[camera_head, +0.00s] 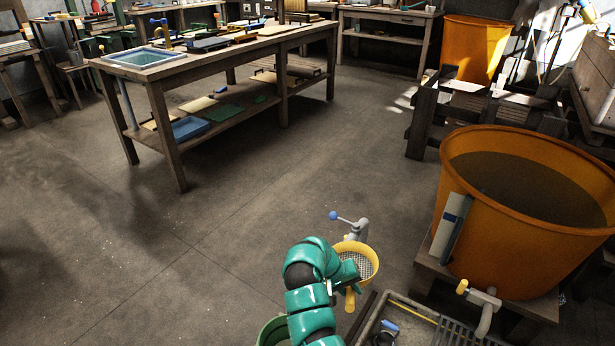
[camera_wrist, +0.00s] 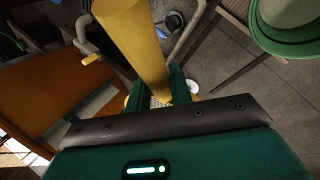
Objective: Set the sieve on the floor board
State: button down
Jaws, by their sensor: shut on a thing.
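The sieve (camera_head: 371,256) has a yellow rim around a pale wire mesh and a yellow handle. It is held up in the air at the bottom centre of the head view. My gripper (camera_head: 345,283) is shut on it, at the handle. In the wrist view the yellow handle (camera_wrist: 135,40) runs up between the fingers of my gripper (camera_wrist: 155,88), and a bit of mesh shows low between them. My arm hides part of the sieve in the head view. I cannot pick out the floor board for certain in either view.
A large orange tub (camera_head: 460,190) of dark liquid stands on the right. A grey tap (camera_head: 355,231) with a blue knob is close behind the sieve. A metal basin (camera_head: 365,322) and a green bucket (camera_head: 271,333) are near my arm. The concrete floor to the left is clear up to a workbench (camera_head: 215,58).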

jog(key=w+d+r+m, duration=0.1)
jog(key=w+d+r, duration=0.3)
jog(key=d+r, duration=0.15)
jog(key=s+r+p, duration=0.5)
jog(key=r+p, duration=0.7)
jog(key=p, duration=0.2)
jog(key=s+r+p, duration=0.5)
jog(key=r+p, duration=0.7)
jog(key=p, duration=0.3)
jog(key=shift+s+d+r, duration=0.15)
jog(key=shift+s+r, duration=0.05)
jog(key=shift+s, duration=0.15)
